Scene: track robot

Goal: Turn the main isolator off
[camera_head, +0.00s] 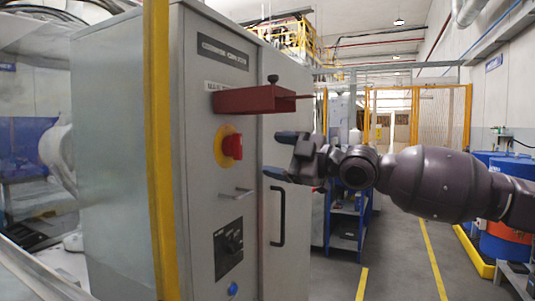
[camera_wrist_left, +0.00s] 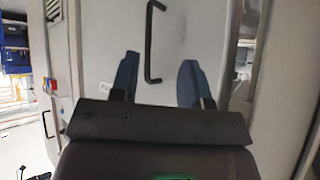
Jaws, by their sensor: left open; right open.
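The main isolator (camera_head: 232,146) is a red rotary handle on a yellow round plate, on the front of a grey control cabinet (camera_head: 205,100). It shows in the head view, left of centre. My right gripper (camera_head: 272,154) is just right of the handle, level with it, apart from it, its blue-tipped fingers spread and empty. A reddish-brown bracket-like part (camera_head: 250,99) sticks out of the cabinet above the isolator. My left gripper (camera_wrist_left: 160,80) shows only in the left wrist view, open and empty, with a black bar handle (camera_wrist_left: 152,40) on a pale panel beyond it.
On the cabinet below the isolator are a small metal handle (camera_head: 238,194), a black rotary switch panel (camera_head: 228,249) and a blue button (camera_head: 232,289). A long black door handle (camera_head: 278,216) is to the right. A yellow post (camera_head: 160,150) stands in front of the cabinet's left part.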

